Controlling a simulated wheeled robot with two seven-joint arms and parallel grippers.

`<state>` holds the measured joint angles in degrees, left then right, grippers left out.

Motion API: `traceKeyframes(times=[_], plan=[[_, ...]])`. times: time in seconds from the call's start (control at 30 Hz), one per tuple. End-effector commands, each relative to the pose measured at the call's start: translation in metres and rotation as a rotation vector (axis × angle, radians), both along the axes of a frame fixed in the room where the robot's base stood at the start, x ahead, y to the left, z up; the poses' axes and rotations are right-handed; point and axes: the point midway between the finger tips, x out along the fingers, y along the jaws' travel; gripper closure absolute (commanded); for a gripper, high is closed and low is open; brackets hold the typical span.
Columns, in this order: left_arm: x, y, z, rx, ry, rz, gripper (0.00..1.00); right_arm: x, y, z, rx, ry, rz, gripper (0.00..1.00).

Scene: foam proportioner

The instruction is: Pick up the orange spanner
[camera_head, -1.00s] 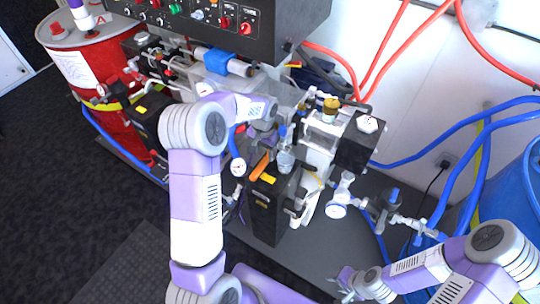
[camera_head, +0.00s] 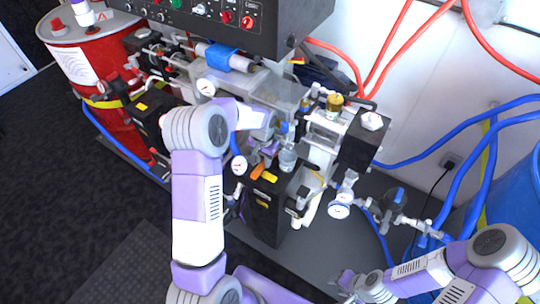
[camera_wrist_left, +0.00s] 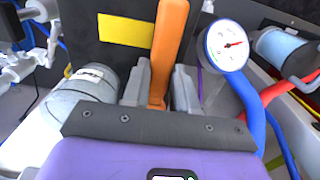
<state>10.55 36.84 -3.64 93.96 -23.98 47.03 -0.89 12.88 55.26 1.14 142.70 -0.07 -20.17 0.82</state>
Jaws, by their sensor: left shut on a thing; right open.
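The orange spanner (camera_head: 258,171) is at the top of a black box (camera_head: 266,212) in the middle of the machine. In the left wrist view the orange spanner (camera_wrist_left: 168,45) stands lengthwise between my left gripper's fingers (camera_wrist_left: 160,92), which are shut on it. In the head view my left gripper (camera_head: 262,161) is over the top of that box; its fingertips are partly hidden. I cannot tell whether the spanner still touches the box. My right gripper (camera_head: 347,281) is open and empty at the lower right, away from the spanner.
A pressure gauge (camera_wrist_left: 227,45) and a clear cylinder (camera_wrist_left: 82,92) are close on either side of my left gripper. A yellow label (camera_wrist_left: 125,30) is on the black surface behind. A red drum (camera_head: 85,65) stands left, a blue drum (camera_head: 510,195) right. Hoses run along the wall.

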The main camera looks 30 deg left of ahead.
Motion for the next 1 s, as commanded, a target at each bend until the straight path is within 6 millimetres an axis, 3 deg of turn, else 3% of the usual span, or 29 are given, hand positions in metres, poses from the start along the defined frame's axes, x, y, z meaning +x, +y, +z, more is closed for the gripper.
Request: traceKeyframes(times=[0.57,0.93,1.0], plan=[[-0.002,0.004,0.011,0.001,-0.001,0.001,1.00,0.000,0.000,0.010,0.000,0.000,0.000,0.57],[-0.001,0.004,0.077,0.001,-0.004,0.000,1.00,0.000,0.000,0.036,0.000,0.000,0.000,0.57],[-0.010,0.019,0.073,0.001,0.002,0.006,1.00,0.000,0.000,0.036,0.000,0.000,0.000,0.57]])
